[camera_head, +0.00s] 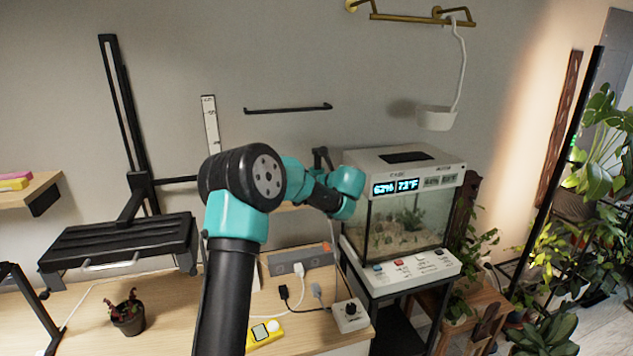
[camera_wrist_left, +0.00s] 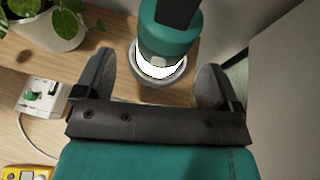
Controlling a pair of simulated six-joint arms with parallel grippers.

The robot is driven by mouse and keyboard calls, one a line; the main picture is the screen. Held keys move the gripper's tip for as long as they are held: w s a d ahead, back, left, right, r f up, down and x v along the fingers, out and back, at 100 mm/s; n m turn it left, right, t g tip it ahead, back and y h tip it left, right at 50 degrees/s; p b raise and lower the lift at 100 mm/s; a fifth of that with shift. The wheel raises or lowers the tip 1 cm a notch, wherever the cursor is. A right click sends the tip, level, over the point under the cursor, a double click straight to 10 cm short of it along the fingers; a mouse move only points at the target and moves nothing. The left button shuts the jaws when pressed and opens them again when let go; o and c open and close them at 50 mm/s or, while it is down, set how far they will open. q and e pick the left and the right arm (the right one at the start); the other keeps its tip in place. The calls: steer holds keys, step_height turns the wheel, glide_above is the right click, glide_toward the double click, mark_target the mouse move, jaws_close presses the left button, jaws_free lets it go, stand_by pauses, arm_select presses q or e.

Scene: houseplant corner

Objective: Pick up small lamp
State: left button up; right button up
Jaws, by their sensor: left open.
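In the left wrist view, a small teal cylinder with a glowing white band and a grey round base, which looks like the small lamp (camera_wrist_left: 168,40), stands on a wooden surface. A black strap or handle crosses its top. My left gripper (camera_wrist_left: 153,70) is open, with one dark finger on each side of the view and the lamp between and just beyond them. No contact shows. In the head view my left arm reaches up and right toward the wall, and its fingers are not clear. I cannot make out the lamp there. My right gripper is not in view.
A fish tank (camera_head: 405,215) stands to the right. A white socket box (camera_head: 350,315), power strip (camera_head: 300,262), yellow meter (camera_head: 265,333) and small potted plant (camera_head: 128,315) are on the wooden desk. A leafy plant in a white pot (camera_wrist_left: 48,25) stands left of the lamp.

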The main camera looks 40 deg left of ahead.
arm_select(q)
steer(key=shift+x, duration=2)
steer(key=shift+w+r, duration=0.1)
steer(key=shift+w, duration=0.05)
steer(key=shift+c, duration=0.2)
steer(key=c, duration=1.1)
